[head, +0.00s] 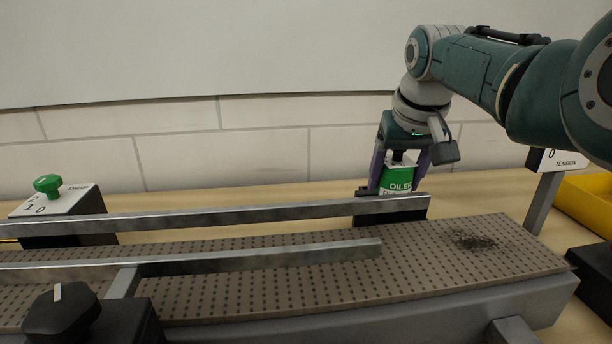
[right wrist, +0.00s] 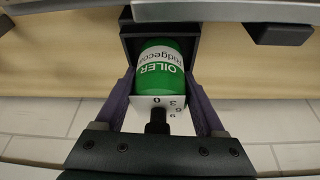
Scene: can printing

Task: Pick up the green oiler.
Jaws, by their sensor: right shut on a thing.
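The green oiler (head: 396,180) is a green and white can labelled OILER. It stands behind the rails at the far side of the perforated conveyor bed. In the right wrist view the oiler (right wrist: 161,75) sits upright in a black square holder (right wrist: 125,50), with a white numbered face and a dark knob on its near end. My right gripper (head: 398,180) reaches down from above, with its purple fingers on both sides of the oiler, shut on it. The rail hides the oiler's lower part in the head view. My left gripper is not in view.
Two metal rails (head: 250,213) run along the perforated bed (head: 300,280). A box with a green knob (head: 48,185) stands at the left. A black knob (head: 62,312) is at the front left. A TENSION sign (head: 562,160) and a yellow bin (head: 588,200) are at the right.

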